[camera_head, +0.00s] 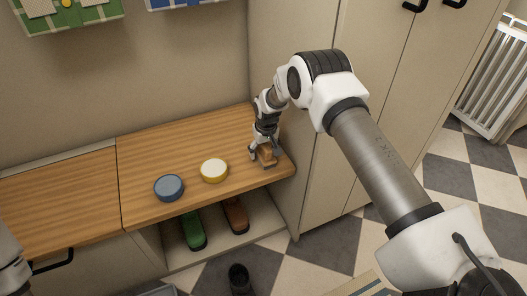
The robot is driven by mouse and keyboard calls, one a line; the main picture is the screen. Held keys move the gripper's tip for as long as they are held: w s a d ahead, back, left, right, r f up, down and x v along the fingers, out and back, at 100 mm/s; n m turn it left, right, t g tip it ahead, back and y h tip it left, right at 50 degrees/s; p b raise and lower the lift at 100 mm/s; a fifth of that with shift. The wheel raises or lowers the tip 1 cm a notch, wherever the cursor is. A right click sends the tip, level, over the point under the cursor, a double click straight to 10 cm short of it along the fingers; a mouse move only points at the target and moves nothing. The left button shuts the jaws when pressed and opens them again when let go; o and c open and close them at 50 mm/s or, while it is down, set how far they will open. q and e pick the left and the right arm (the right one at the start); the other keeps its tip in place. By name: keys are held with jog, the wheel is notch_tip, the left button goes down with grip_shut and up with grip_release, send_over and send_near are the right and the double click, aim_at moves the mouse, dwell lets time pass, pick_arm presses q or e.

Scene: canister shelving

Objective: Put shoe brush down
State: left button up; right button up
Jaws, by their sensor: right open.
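The shoe brush (268,157), a small brown wooden block with a darker underside, is at the right end of the wooden bench top (140,205). It appears to rest on the wood near the front edge. My right gripper (263,154) is directly over it, pointing down, with its fingers open at the brush's sides. The fingers partly hide the brush, and I cannot tell if they touch it. Only a bit of my left arm shows at the left edge, with its gripper out of view.
A blue-grey round tin (169,187) and a yellow tin with a white lid (214,170) stand left of the brush. A green shoe (193,230) and a brown shoe (236,215) sit on the lower shelf. A tall cabinet (330,150) closes off the bench's right side.

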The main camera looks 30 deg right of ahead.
jog(key=r, duration=0.3)
jog(key=s+r+p, duration=0.1)
jog(key=r, duration=0.3)
jog(key=r+p, duration=0.1)
jog(key=r, duration=0.3)
jog(key=shift+s+r, duration=0.1)
jog(key=shift+s, duration=0.3)
